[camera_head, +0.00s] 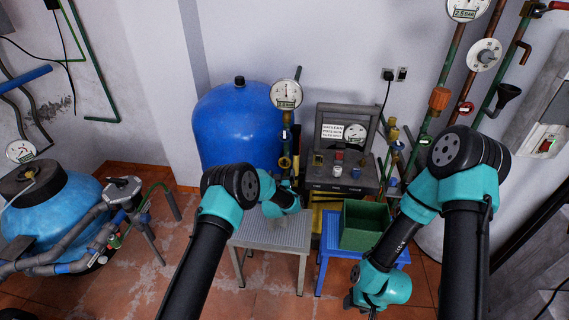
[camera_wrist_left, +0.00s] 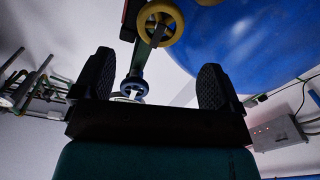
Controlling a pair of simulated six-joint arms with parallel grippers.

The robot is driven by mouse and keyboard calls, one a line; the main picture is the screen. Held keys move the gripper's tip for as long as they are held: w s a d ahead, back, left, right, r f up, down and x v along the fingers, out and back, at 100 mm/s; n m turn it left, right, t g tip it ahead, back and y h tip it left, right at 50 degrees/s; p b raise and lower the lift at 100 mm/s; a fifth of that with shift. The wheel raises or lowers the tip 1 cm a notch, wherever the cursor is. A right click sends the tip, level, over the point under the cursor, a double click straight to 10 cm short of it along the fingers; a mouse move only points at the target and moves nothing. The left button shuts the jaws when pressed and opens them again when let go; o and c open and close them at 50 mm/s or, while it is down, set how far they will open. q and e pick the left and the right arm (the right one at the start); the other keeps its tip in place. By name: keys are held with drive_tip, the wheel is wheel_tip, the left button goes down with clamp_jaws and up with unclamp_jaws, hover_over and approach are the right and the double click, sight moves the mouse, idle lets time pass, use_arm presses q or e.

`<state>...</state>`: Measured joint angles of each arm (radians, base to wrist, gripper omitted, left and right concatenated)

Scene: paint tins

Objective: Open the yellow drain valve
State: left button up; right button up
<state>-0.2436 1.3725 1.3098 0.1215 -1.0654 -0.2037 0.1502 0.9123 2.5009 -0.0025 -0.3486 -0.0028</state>
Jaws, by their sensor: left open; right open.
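The yellow valve handwheel (camera_wrist_left: 161,22) shows at the top of the left wrist view, on a dark pipe fitting. In the head view a small yellow-brass part (camera_head: 285,162) shows on the pipe below a round gauge, just above my left gripper (camera_head: 291,184). In the left wrist view my left gripper (camera_wrist_left: 155,65) is open and empty, with the yellow wheel beyond and between its fingertips, apart from them. A blue handwheel (camera_wrist_left: 132,87) sits lower, between the fingers in the picture. My right gripper (camera_head: 360,303) hangs low at the right, mostly hidden by its own wrist.
A large blue tank (camera_head: 237,125) stands behind the pipe. A grey stool (camera_head: 270,233) is below my left gripper. A green bin (camera_head: 365,225) stands on a blue stool (camera_head: 390,255). A dark control panel (camera_head: 340,150) and several pipes line the wall.

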sight(284, 163)
use_arm(q)
drive_tip(key=shift+w+d, duration=0.2)
drive_tip(key=shift+w, duration=1.25)
drive_tip(key=shift+w+d, duration=0.25)
drive_tip(key=shift+w, duration=1.15)
drive_tip(key=shift+w+d, duration=0.2)
drive_tip(key=shift+w, duration=1.25)
drive_tip(key=c, duration=0.9)
